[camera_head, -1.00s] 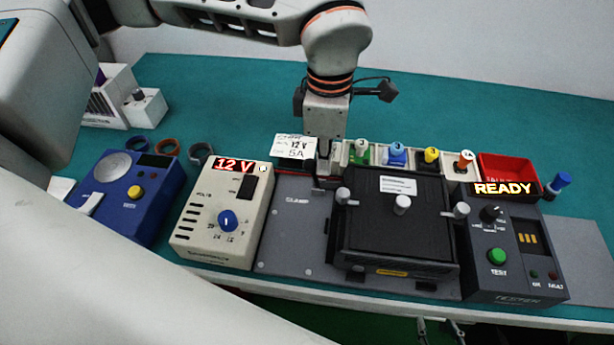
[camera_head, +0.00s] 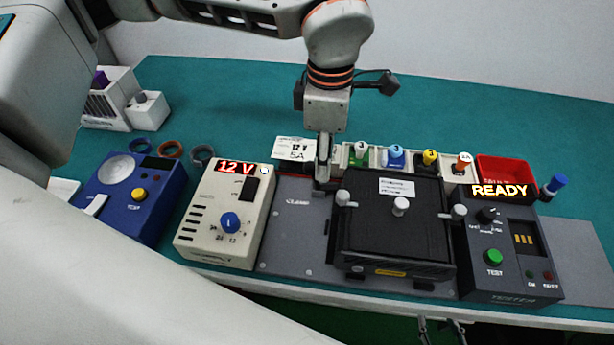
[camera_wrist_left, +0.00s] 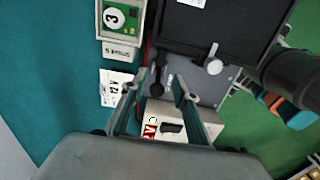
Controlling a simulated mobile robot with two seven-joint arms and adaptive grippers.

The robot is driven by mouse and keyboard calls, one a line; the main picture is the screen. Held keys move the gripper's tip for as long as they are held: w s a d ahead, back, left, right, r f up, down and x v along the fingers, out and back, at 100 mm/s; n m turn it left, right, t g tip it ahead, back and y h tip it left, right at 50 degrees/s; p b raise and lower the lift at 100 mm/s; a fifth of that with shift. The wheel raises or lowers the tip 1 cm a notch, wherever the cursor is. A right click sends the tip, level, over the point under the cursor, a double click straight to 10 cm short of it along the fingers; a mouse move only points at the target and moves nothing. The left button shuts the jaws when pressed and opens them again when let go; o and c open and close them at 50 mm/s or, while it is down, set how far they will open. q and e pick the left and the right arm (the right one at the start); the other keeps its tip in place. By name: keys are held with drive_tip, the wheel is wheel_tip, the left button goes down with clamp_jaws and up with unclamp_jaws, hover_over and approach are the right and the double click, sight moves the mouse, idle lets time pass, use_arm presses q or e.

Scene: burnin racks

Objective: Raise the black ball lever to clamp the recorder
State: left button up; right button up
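The recorder (camera_head: 395,225) is a black ribbed box lying flat in the grey clamp fixture (camera_head: 290,235), with light-grey knobs around it. It also shows at the top of the left wrist view (camera_wrist_left: 215,30). My left gripper (camera_head: 322,182) points down at the fixture's back left, beside the recorder's left edge. In the left wrist view its fingers (camera_wrist_left: 156,95) stand apart, with the black ball lever (camera_wrist_left: 155,88) showing between them; contact cannot be told. In the head view the gripper hides the lever. My right gripper (camera_head: 440,328) shows only two separated tips at the bottom edge.
Left of the fixture stand a beige supply (camera_head: 205,220) reading 12 V and a blue device (camera_head: 115,210). Right is the tester (camera_head: 515,270) reading READY. Behind are coloured plugs (camera_head: 396,157), a red bin (camera_head: 508,170) and a card (camera_head: 290,148).

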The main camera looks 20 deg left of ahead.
use_arm(q)
wheel_tip(320, 180, up, 7)
drive_tip(key=p, duration=0.3)
idle(0.5)
idle(0.5)
